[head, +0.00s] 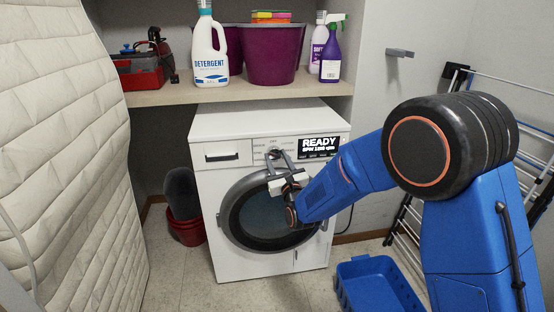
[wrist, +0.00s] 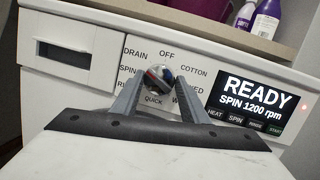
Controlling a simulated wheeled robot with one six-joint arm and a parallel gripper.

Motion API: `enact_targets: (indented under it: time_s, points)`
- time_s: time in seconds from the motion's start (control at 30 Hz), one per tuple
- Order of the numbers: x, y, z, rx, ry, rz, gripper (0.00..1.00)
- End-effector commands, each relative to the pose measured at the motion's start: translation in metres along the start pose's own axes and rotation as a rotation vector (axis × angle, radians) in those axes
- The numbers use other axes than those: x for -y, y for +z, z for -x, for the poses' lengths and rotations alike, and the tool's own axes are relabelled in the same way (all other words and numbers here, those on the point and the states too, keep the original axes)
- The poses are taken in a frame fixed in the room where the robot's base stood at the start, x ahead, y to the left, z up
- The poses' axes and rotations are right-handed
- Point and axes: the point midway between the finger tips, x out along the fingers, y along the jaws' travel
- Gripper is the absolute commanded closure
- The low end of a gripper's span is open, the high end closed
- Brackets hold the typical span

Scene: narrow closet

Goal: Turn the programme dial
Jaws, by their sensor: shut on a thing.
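The white washing machine (head: 222,117) stands under the shelf with its round door closed. Its programme dial (wrist: 157,77) is a shiny round knob on the front panel, ringed by labels such as OFF, COTTON, DRAIN, SPIN and QUICK. My gripper (wrist: 157,84) is shut on the dial, with one finger on each side of it. In the head view my gripper (head: 278,156) reaches the panel from below, and the dial is mostly hidden. The display (wrist: 252,97) reads READY and SPIN 1200 rpm.
A detergent bottle (head: 209,52), a purple tub (head: 272,58) and spray bottles stand on the shelf (head: 170,96) above. A padded mattress (head: 62,150) leans at left. A blue basket (head: 372,288) and a drying rack (head: 405,225) are at right.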

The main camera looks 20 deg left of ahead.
Motion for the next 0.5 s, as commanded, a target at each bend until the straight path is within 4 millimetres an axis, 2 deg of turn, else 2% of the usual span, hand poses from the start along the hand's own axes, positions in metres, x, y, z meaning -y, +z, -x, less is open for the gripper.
enact_targets:
  time_s: [0.5]
  points:
    - [-0.0002, -0.0014, 0.0000, 0.005, -0.017, -0.070, 0.82]
